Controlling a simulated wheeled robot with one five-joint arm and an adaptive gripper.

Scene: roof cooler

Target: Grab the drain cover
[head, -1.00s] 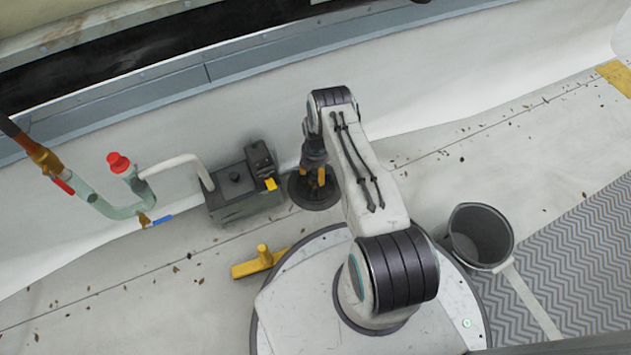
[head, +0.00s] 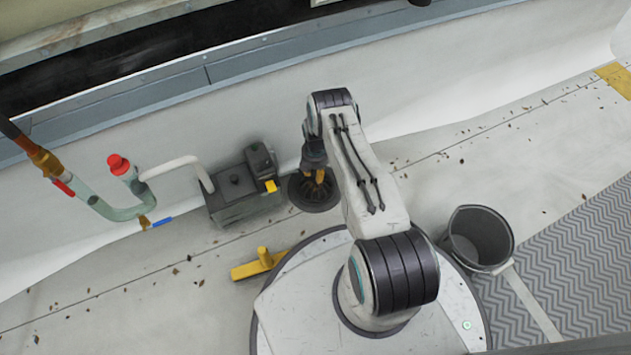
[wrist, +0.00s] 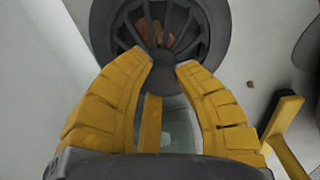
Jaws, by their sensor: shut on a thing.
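The drain cover (head: 314,198) is a dark, round, ribbed piece at the foot of the white wall, right of the grey box. In the wrist view the cover (wrist: 213,50) fills the top middle, its ribs running out from a centre hub, with something orange-brown behind the slots. My gripper (wrist: 170,62) has two yellow fingers, shut on the cover near its hub. The exact contact is hard to see. In the head view my gripper (head: 319,176) sits right over the cover, partly hidden by my arm.
A grey box (head: 240,200) with a pale hose stands close left of the cover. A green pipe with a red knob (head: 118,163) is farther left. A yellow tool (head: 257,265) lies on the floor nearer me. A bucket (head: 481,240) stands right, by a ribbed mat (head: 580,260).

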